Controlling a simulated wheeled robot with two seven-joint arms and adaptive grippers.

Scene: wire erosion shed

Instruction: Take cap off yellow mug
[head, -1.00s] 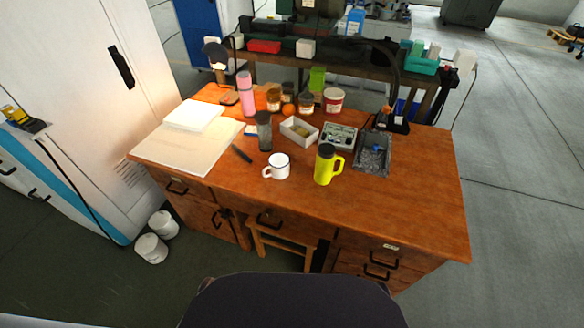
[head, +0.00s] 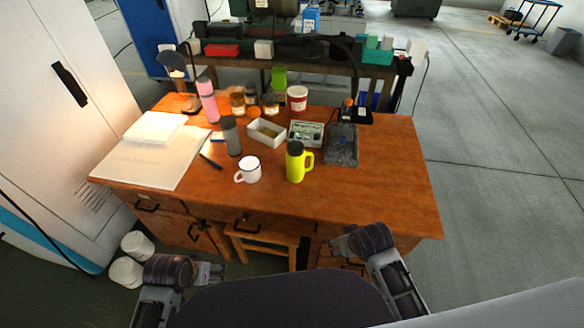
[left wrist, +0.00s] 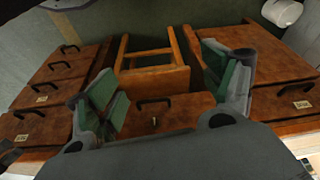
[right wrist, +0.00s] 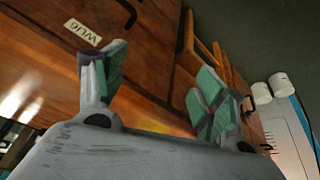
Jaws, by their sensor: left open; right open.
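The yellow mug (head: 297,167) stands upright near the front of the wooden desk, its handle to the right. A dark cap (head: 295,147) sits on its top. My left gripper (head: 217,273) is in front of the desk at the lower left of the head view, open and empty. My right gripper (head: 338,246) is in front of the desk's right drawers, also open and empty. In the left wrist view the open fingers (left wrist: 165,85) face the stool and drawers. In the right wrist view the open fingers (right wrist: 160,88) face a drawer front. Neither wrist view shows the mug.
On the desk (head: 380,200), a white mug (head: 248,170) stands left of the yellow mug, with a grey tumbler (head: 231,137) behind it. A white box (head: 266,132) and a dark tray (head: 341,146) are behind. The desk's right front is clear. A stool (head: 268,243) is underneath.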

